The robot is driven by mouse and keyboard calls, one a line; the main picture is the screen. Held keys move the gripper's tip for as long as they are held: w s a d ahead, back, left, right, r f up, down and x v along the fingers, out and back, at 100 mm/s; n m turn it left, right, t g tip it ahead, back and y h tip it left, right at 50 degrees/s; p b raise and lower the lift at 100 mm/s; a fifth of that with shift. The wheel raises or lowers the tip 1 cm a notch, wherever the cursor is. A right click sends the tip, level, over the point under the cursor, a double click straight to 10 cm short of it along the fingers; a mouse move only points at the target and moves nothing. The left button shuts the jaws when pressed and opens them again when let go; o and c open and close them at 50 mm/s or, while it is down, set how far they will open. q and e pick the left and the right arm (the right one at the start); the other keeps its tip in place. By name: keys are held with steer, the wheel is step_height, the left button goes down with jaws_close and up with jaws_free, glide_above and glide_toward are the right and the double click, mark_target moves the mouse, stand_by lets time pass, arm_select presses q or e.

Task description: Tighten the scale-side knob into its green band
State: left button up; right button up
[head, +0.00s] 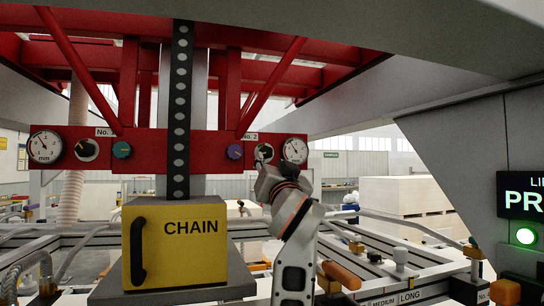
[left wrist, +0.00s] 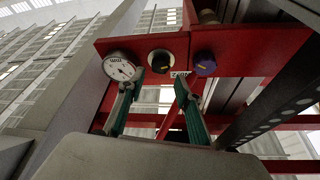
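A red crossbeam carries two sets of dials and knobs. On its right part in the head view are a purple knob (head: 235,152), a black knob with a pale ring (head: 264,153) and a round white gauge (head: 294,150). My left gripper (head: 265,164) is in front of the black knob and partly hides it. The left wrist view shows the gauge (left wrist: 118,67), black knob (left wrist: 160,61) and purple knob (left wrist: 205,63) in reversed order. There my left gripper (left wrist: 158,80) is open and empty, its teal fingertips spread near the black knob. I cannot make out a green band. My right gripper is not in view.
The beam's left part has another gauge (head: 45,146), a black knob (head: 87,150) and a teal knob (head: 122,150). A yellow CHAIN box (head: 175,245) stands below, with a perforated dark chain strip (head: 180,110) above it. Red diagonal braces frame the top.

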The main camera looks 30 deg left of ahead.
mark_target(266, 154)
arm_select(q)
steer(key=p+x, duration=0.2)
steer(key=x, duration=0.5)
steer(key=shift+s, duration=0.15)
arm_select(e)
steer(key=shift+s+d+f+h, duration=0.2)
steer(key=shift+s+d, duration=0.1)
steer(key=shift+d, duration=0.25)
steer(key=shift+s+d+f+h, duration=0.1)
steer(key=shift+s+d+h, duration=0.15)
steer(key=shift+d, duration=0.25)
arm_select(q)
steer(key=shift+c, duration=0.3)
steer(key=c, duration=0.6)
steer(key=shift+c, duration=0.7)
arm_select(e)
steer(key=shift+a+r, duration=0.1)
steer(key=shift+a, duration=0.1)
